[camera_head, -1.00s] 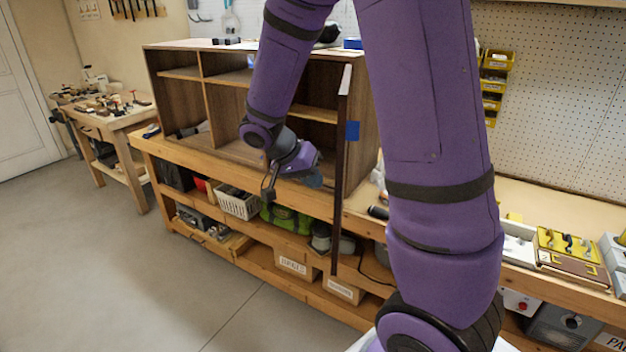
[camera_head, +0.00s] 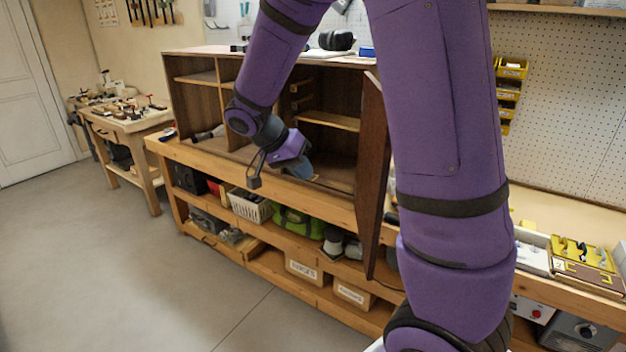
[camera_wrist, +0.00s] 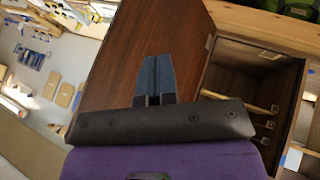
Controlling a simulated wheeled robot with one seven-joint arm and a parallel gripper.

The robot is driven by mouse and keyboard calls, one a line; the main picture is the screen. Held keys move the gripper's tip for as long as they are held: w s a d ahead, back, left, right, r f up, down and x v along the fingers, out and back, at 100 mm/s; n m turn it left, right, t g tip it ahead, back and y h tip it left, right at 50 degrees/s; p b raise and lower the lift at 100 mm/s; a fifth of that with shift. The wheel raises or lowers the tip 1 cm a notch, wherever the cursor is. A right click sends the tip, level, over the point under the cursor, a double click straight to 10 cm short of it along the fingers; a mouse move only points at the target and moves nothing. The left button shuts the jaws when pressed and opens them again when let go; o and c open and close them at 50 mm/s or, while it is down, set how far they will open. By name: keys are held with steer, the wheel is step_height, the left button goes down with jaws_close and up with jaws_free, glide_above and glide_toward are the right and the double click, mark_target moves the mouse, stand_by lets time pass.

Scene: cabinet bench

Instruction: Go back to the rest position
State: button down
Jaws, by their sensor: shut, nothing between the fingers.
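My gripper (camera_head: 299,169) hangs in front of the open cabinet in the head view, above the front edge of the bench. In the wrist view its blue fingers (camera_wrist: 156,75) are together, with nothing between them. The brown wooden cabinet (camera_head: 205,100) stands on the bench, and its right compartment is open with shelves inside. The cabinet door (camera_head: 372,180) stands swung out at the right side of that opening. In the wrist view a broad brown wooden panel (camera_wrist: 115,70) lies behind the fingers, and the cabinet interior (camera_wrist: 255,90) shows to the right.
A smaller worktable (camera_head: 130,125) stands at the left. The grey floor (camera_head: 110,270) in front is clear.

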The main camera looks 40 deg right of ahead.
steer(key=shift+s+v, duration=0.25)
steer(key=shift+v, duration=0.95)
steer(key=shift+s+v, duration=0.25)
steer(key=shift+v, duration=0.9)
